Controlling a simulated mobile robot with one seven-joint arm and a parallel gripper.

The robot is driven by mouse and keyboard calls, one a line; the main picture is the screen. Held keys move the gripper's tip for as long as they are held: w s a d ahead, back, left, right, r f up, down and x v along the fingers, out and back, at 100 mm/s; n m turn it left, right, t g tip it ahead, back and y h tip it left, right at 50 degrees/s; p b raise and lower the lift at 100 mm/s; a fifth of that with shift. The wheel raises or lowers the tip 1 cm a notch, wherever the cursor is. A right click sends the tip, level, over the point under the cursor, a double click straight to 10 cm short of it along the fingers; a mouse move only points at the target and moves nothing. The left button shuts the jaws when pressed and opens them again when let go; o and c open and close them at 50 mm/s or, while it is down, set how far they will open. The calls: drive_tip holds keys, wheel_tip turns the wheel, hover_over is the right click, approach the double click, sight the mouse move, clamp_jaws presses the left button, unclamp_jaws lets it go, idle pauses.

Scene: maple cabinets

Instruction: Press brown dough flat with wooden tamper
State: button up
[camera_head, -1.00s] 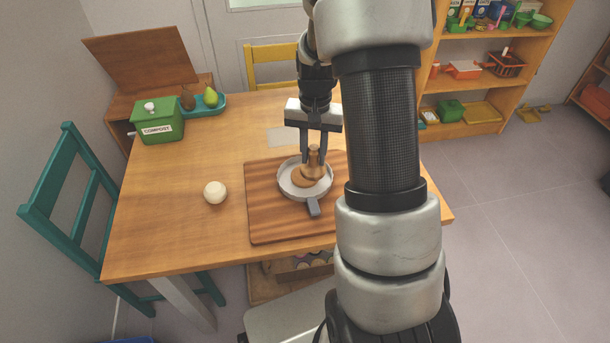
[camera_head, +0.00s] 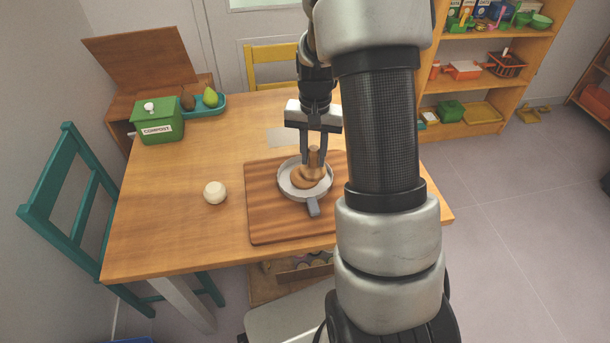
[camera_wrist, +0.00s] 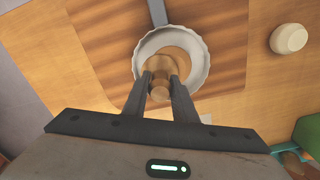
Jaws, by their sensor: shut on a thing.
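My gripper (camera_head: 315,157) is shut on the wooden tamper (camera_head: 315,155), which stands upright in the light grey pan (camera_head: 287,189). The tamper's handle also shows between my fingers in the wrist view (camera_wrist: 160,82). The brown dough (camera_head: 301,183) lies in the pan under and beside the tamper's base. In the wrist view the dough (camera_wrist: 176,53) shows as a brown patch around the tamper. How firmly the base touches the dough is hidden. The pan sits on a striped wooden board (camera_head: 265,220), with its dark handle towards the front.
A pale dough ball (camera_head: 215,192) lies on the table (camera_head: 165,220) left of the board. A green compost box (camera_head: 157,121) and a teal tray with pears (camera_head: 204,104) stand at the back left. The table's left side is mostly clear.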

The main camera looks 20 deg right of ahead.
drive_tip(key=shift+r, duration=0.1)
drive_tip(key=shift+r+p, duration=0.5)
drive_tip(key=shift+p, duration=0.05)
idle(0.4)
drive_tip(key=shift+s+a, duration=0.45)
drive_tip(key=shift+a, duration=0.2)
drive_tip(key=shift+s+a, duration=0.4)
drive_tip(key=shift+a, duration=0.25)
drive_tip(key=shift+f+b, duration=0.55)
drive_tip(key=shift+f, duration=0.35)
idle(0.7)
drive_tip(key=shift+r, duration=0.1)
drive_tip(key=shift+r+p, duration=0.55)
